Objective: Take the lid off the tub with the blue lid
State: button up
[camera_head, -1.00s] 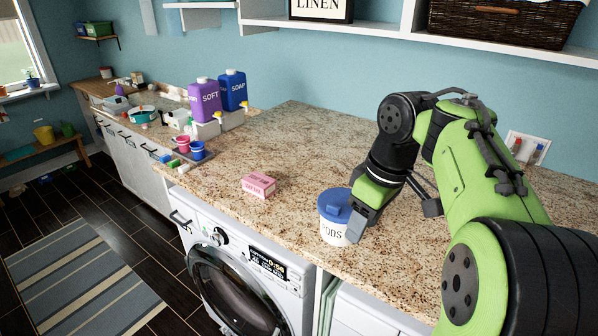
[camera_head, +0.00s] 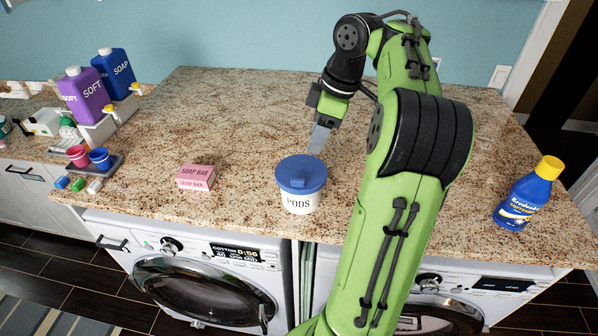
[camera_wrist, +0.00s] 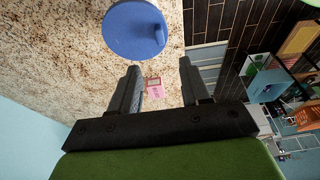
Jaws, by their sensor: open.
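The white tub (camera_head: 299,203) marked PODS stands upright on the granite counter near its front edge. Its blue lid (camera_head: 301,174), with a raised handle on top, sits on the tub. The lid also shows in the wrist view (camera_wrist: 134,30), ahead of the fingers. My gripper (camera_head: 318,140) is behind and slightly right of the tub, above the counter and apart from the lid. In the wrist view its two fingers (camera_wrist: 158,82) are spread with nothing held between them.
A pink soap bar box (camera_head: 195,177) lies left of the tub. A blue bottle with a yellow cap (camera_head: 528,195) stands at the right. Purple (camera_head: 86,97) and blue (camera_head: 115,74) jugs stand at the left, behind small cups. Counter (camera_head: 228,115) behind the tub is clear.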

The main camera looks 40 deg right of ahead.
aim_at(298, 179)
jog(key=b+x, duration=0.4)
jog(key=x, duration=0.9)
jog(key=shift+w+a+f, duration=0.1)
jog(key=shift+w+f, duration=0.05)
jog(key=shift+f, duration=0.15)
jog(key=shift+r, duration=0.15)
grip_shut()
